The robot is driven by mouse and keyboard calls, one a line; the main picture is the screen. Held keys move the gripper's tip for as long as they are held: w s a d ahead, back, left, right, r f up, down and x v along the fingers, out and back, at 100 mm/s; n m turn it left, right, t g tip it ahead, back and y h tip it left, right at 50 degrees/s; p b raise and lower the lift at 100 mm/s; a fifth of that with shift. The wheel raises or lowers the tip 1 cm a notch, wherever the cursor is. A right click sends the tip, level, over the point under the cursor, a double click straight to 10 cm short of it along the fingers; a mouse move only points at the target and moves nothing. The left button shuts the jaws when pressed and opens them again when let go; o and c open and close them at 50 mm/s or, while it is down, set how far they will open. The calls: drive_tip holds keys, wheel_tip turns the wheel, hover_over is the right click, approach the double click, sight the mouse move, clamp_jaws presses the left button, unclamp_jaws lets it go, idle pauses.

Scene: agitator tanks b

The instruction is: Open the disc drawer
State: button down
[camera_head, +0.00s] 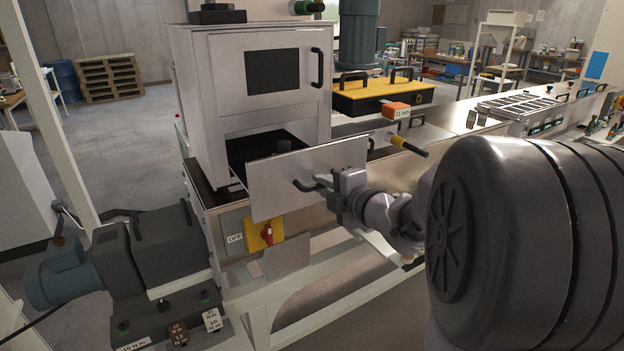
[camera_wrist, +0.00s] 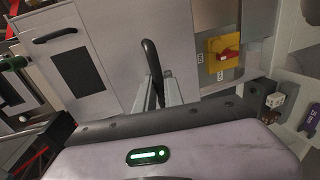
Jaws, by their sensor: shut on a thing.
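The disc drawer (camera_head: 290,168) has a pale metal front and stands pulled out from under a grey cabinet. Its dark interior shows behind the front, with a dark object inside that I cannot make out clearly. My gripper (camera_head: 322,185) is shut on the dark handle (camera_head: 303,187) on the drawer front. In the wrist view, the two fingers of my gripper (camera_wrist: 160,85) close around the black curved handle (camera_wrist: 151,58). The part of the handle between the fingers is hidden.
The grey cabinet (camera_head: 222,100) has a closed door with a dark window. A yellow plate with a red switch (camera_head: 265,234) sits below the drawer. A grey motor unit (camera_head: 160,250) stands at lower left. A yellow-topped box (camera_head: 372,92) stands behind to the right.

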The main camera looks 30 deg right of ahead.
drive_tip(key=shift+f+v, duration=0.2)
drive_tip(key=shift+v, duration=0.85)
drive_tip(key=c, duration=1.5)
unclamp_jaws()
drive_tip(key=shift+o, duration=0.2)
drive_tip(key=p+v, duration=0.4)
drive_tip(key=v, duration=1.3)
drive_tip(key=shift+s, duration=0.2)
